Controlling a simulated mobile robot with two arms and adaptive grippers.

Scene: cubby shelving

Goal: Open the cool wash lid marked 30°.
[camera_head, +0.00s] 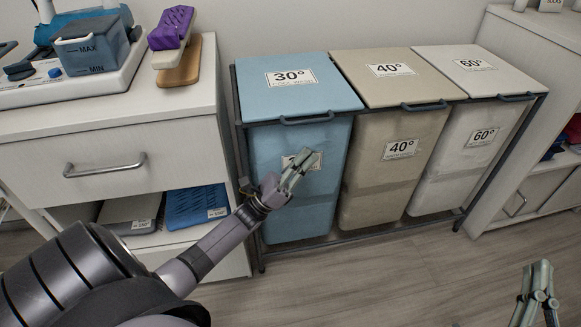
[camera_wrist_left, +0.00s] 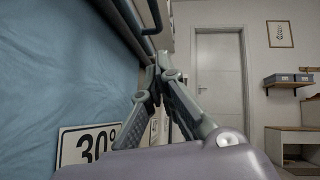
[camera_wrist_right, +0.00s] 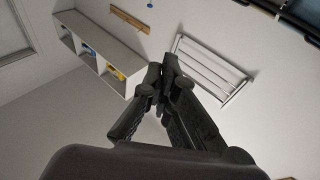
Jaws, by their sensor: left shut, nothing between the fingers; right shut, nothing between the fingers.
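The blue lid (camera_head: 296,88) marked 30° lies flat and closed on the blue laundry bag (camera_head: 322,190), at the left of a three-part sorter. A dark handle (camera_head: 307,119) sticks out at the lid's front edge. My left gripper (camera_head: 301,165) is shut and empty in front of the blue bag, below the handle, partly covering the bag's label. In the left wrist view the shut fingers (camera_wrist_left: 153,75) are beside the blue cloth and the 30° label (camera_wrist_left: 88,146), with the handle (camera_wrist_left: 150,18) above. My right gripper (camera_head: 540,270) is shut and empty at the lower right, away from the sorter.
The beige 40° lid (camera_head: 396,77) and the white 60° lid (camera_head: 475,70) are closed beside the blue one. A white drawer cabinet (camera_head: 110,150) stands left, with an iron station on top. A shelf unit (camera_head: 545,90) stands right. The floor in front (camera_head: 400,280) is clear.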

